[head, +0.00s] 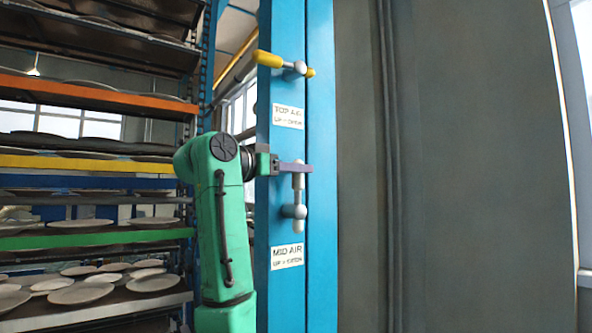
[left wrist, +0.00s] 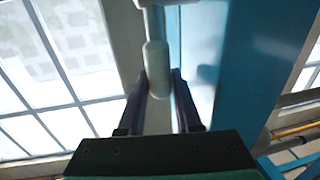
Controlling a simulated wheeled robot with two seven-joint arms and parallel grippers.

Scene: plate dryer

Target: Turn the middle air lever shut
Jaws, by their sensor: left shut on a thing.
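The middle air lever (head: 299,182) is a light grey handle on the blue post, above the "MID AIR" label (head: 287,256). It points straight up from its round pivot (head: 293,211). My left gripper (head: 297,167) comes in from the left and is shut on the lever's upper end. In the left wrist view, the two dark fingers (left wrist: 162,90) stand on either side of the pale rounded end of the lever (left wrist: 157,62). My right gripper is in neither view.
The blue post (head: 320,240) carries a yellow-handled lever (head: 268,59) higher up, pointing left, with a "TOP AIR" label (head: 288,116) below it. Racks of plates (head: 80,293) stand at the left. A plain grey panel (head: 470,180) fills the right.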

